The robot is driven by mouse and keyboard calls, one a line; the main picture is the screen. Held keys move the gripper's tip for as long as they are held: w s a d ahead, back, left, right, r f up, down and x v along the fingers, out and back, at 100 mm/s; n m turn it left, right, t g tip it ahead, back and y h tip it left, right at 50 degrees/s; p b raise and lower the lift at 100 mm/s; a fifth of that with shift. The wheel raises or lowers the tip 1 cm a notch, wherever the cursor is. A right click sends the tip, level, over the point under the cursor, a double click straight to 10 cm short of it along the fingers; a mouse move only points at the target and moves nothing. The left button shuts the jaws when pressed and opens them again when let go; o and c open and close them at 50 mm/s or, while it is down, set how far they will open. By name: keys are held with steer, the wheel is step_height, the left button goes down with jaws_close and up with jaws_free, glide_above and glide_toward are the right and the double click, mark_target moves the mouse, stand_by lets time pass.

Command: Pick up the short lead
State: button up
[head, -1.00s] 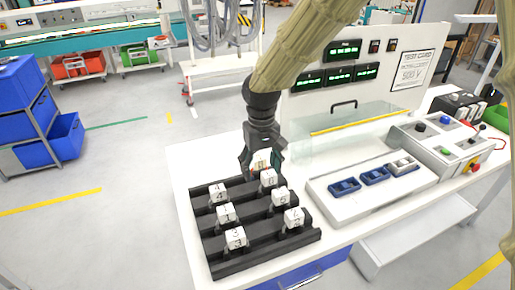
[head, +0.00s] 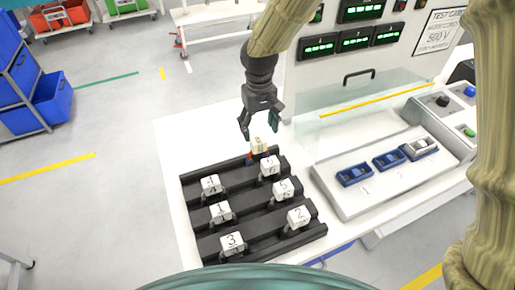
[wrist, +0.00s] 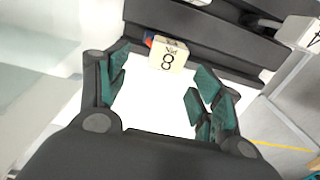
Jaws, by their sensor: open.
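No part is plainly labelled as the short lead. A cream block marked 8 (head: 259,145) sits at the back end of the black slotted rack (head: 222,249), with a small red and blue piece (head: 250,157) beside it. In the wrist view the cream block (wrist: 168,55) lies just beyond the fingertips, and the red and blue bit (wrist: 149,40) is mostly hidden behind it. My gripper (head: 259,127) is open and empty, pointing down just above and behind the cream block. Its spread fingers also show in the wrist view (wrist: 158,82).
Several white numbered blocks, such as 6 (head: 269,166) and 3 (head: 232,243), stand in the rack. A grey panel with blue holders (head: 388,161) is to the right. A clear shield (head: 365,110) stands behind. The white bench left of the rack is bare.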

mark_target(258, 140)
steer(key=shift+f, duration=0.15)
steer(key=shift+s+f+p, duration=0.25)
steer(key=shift+s+p, duration=0.15)
steer(key=shift+s, duration=0.1)
steer(key=shift+s+a+f+p, duration=0.15)
steer(key=shift+f+p, duration=0.65)
steer(key=shift+f, duration=1.45)
steer(key=c, duration=1.2)
